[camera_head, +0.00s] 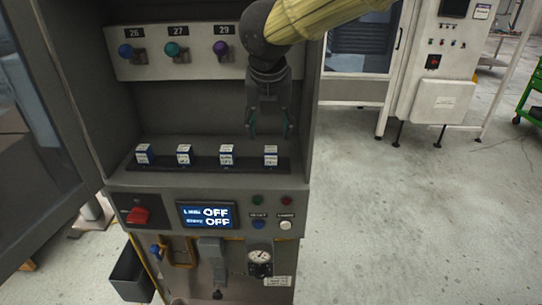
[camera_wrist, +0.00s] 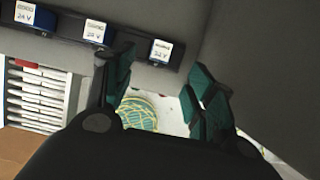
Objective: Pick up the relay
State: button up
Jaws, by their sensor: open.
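Several small relays with white label tops and blue sides stand in a row in the cabinet, the rightmost relay (camera_head: 270,156) below my gripper (camera_head: 269,130) in the head view. Other relays (camera_head: 183,154) stand further left. My gripper is open and empty, fingers pointing down, apart from the relays. Nothing is between the fingers. Which relay the task means cannot be told.
The relays sit on a black rail (camera_head: 205,165) inside a grey cabinet. Above are knobs (camera_head: 177,48) on a pale panel numbered 26, 27 and 29. Below are a display (camera_head: 206,215) reading OFF and a red switch (camera_head: 137,215). The cabinet's right wall stands close to my gripper.

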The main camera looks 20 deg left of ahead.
aim_at(271, 149)
jog(key=p+x, duration=0.1)
jog(key=x, duration=0.4)
jog(key=shift+f+p, duration=0.25)
jog(key=shift+p, duration=0.1)
jog(key=shift+w+f+p, duration=0.3)
jog(key=shift+f+p, duration=0.1)
jog(key=shift+p, duration=0.1)
jog(key=p+x, duration=0.1)
jog(key=x, duration=0.2)
jog(key=shift+w+a+r, duration=0.1)
jog(key=shift+w, duration=0.05)
jog(key=shift+w+f+p, duration=0.25)
jog(key=shift+f+p, duration=0.1)
jog(key=shift+f, duration=0.3)
jog(key=c, duration=1.2)
jog(key=shift+r, duration=0.1)
